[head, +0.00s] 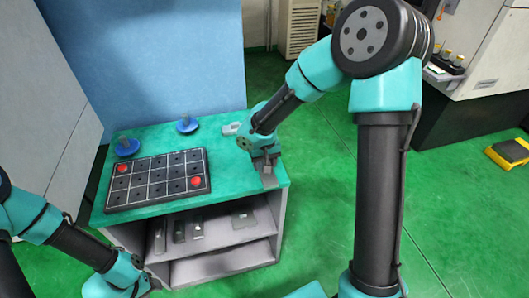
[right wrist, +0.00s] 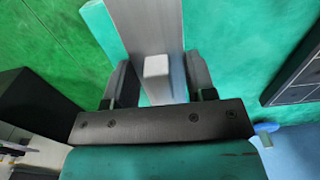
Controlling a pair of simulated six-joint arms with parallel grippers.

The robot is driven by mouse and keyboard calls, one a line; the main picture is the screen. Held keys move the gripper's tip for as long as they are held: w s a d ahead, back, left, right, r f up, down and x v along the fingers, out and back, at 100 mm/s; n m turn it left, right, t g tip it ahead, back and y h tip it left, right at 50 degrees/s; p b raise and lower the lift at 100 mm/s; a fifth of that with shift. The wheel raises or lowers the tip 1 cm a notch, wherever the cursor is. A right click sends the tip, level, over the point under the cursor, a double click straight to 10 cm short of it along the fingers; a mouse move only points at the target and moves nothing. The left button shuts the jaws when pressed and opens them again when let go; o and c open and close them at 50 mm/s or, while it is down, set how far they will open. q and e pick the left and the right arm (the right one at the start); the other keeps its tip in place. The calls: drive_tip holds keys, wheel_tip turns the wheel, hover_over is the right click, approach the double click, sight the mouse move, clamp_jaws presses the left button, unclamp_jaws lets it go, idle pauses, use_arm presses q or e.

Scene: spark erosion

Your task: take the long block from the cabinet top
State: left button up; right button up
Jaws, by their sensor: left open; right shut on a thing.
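The cabinet (head: 225,170) has a green top. My right gripper (head: 268,168) is over the right front edge of this top, pointing down. In the right wrist view, the right gripper (right wrist: 155,88) is shut on a pale grey block (right wrist: 157,68), the long block. My left gripper (head: 150,283) is low at the front left of the cabinet, open and partly cut off by the frame.
A black grid board (head: 155,180) with two red pieces lies on the left of the top. Two blue knobs (head: 187,125) and a small grey part (head: 231,128) are behind it. The shelf below (head: 215,228) holds several grey parts. A blue panel (head: 150,60) stands behind.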

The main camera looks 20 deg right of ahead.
sight(263, 180)
drive_tip(key=s+a, duration=0.1)
drive_tip(key=s, duration=0.1)
drive_tip(key=s+a, duration=0.1)
drive_tip(key=s, duration=0.2)
drive_tip(key=s+a, duration=0.1)
drive_tip(key=s, duration=0.1)
drive_tip(key=shift+s+a+r, duration=0.15)
drive_tip(key=shift+a+r, duration=0.1)
drive_tip(key=shift+r, duration=0.15)
